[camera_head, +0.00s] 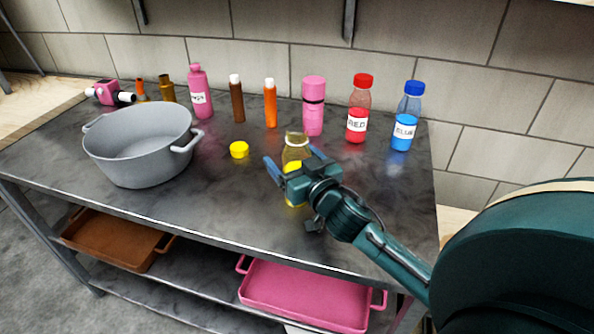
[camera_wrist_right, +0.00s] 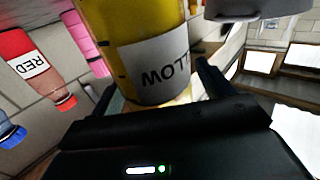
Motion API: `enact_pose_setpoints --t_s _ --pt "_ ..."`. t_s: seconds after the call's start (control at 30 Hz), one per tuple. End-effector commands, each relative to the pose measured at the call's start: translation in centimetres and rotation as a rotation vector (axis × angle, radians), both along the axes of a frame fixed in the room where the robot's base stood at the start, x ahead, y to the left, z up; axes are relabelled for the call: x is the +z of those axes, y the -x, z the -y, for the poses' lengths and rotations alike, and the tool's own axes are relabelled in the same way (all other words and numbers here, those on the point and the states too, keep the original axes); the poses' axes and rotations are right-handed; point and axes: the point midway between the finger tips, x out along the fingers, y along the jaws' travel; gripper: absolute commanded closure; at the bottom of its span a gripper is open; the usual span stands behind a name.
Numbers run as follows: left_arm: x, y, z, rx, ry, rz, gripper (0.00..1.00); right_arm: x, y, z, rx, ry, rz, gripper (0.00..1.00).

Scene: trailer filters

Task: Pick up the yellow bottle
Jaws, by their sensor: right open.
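The yellow bottle (camera_head: 296,151) stands on the dark table near its front right, with a clear brownish upper part and yellow content below. Its lower part is partly hidden by my right gripper (camera_head: 293,162). That gripper is open, with one finger on each side of the bottle. In the right wrist view the bottle (camera_wrist_right: 145,40) rises close up between the fingers, its white label partly visible. I cannot tell whether either finger touches it. A yellow cap (camera_head: 239,150) lies on the table left of the bottle. My left gripper is not in view.
A grey pot (camera_head: 140,150) stands at the left. Behind the bottle are a pink flask (camera_head: 313,105), a red bottle (camera_head: 358,108), a blue bottle (camera_head: 406,116) and several slimmer bottles. A pink tray (camera_head: 305,292) and a brown tray (camera_head: 112,240) sit on the shelf below.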

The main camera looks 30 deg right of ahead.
Motion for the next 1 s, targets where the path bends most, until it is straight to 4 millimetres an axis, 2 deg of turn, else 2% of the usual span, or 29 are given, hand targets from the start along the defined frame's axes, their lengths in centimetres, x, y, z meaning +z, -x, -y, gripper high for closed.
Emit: enact_pose_setpoints --t_s 0.1,0.8,1.0 --pt "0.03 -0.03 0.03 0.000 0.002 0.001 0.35 -0.02 0.03 0.00 0.000 0.000 0.000 0.21" --pt "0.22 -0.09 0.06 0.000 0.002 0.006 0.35 -0.02 0.07 -0.02 0.000 -0.001 0.000 0.78" --pt "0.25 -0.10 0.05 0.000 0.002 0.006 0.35 0.10 0.06 -0.03 0.001 -0.001 0.002 0.78"
